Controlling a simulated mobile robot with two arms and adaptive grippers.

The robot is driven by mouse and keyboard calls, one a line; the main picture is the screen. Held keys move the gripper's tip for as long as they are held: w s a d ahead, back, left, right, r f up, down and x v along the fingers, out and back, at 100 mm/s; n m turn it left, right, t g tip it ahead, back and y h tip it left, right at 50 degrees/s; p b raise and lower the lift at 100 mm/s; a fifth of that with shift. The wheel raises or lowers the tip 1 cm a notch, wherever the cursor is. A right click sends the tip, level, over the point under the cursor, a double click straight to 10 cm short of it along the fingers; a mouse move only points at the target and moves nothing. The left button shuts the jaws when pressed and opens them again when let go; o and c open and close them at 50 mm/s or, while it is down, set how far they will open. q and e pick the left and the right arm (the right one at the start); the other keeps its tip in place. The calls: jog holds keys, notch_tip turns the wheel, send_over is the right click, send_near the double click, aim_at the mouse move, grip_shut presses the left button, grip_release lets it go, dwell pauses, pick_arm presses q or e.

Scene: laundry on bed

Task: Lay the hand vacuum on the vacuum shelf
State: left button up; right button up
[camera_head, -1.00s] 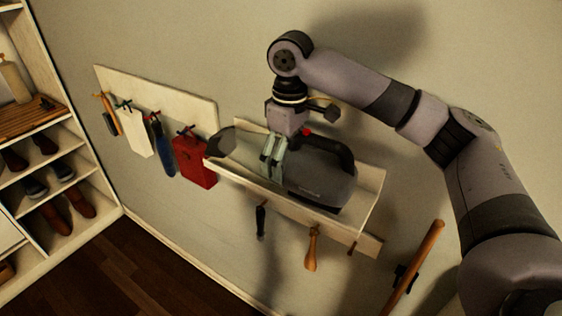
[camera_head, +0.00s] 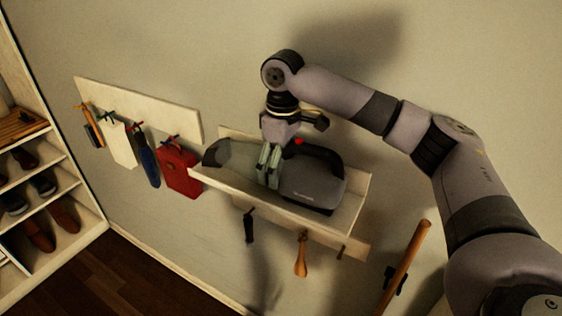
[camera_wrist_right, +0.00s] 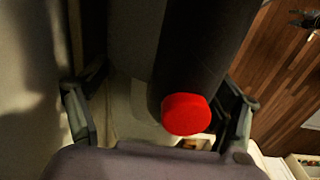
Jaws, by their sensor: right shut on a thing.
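The hand vacuum (camera_head: 314,187) is dark grey with a black handle, a clear dark nozzle (camera_head: 217,153) and a red button, which shows large in the right wrist view (camera_wrist_right: 186,114). My right gripper (camera_head: 268,178) is shut on the vacuum around its middle, between nozzle and body. The vacuum lies lengthwise within the pale vacuum shelf (camera_head: 287,214), a wall-mounted tray with a front lip. The nozzle reaches over the shelf's left end. The lip hides part of the underside, so I cannot tell if it touches the shelf floor. My left gripper is not in view.
A pegboard (camera_head: 140,108) left of the shelf holds hanging items, including a red bag (camera_head: 180,170). Tools hang below the shelf, among them a wooden-handled one (camera_head: 301,256). A long wooden handle (camera_head: 405,265) is at the right. A shoe rack (camera_head: 45,180) stands far left.

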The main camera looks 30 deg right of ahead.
jog(key=shift+r, duration=0.15)
jog(key=o, duration=1.6)
jog(key=shift+c, duration=0.2)
jog(key=shift+o, duration=1.3)
jog(key=shift+s, duration=0.1)
jog(key=shift+f, duration=0.2)
notch_tip(320, 180, up, 12)
jog(key=shift+s+r, duration=0.1)
jog(key=shift+r, duration=0.05)
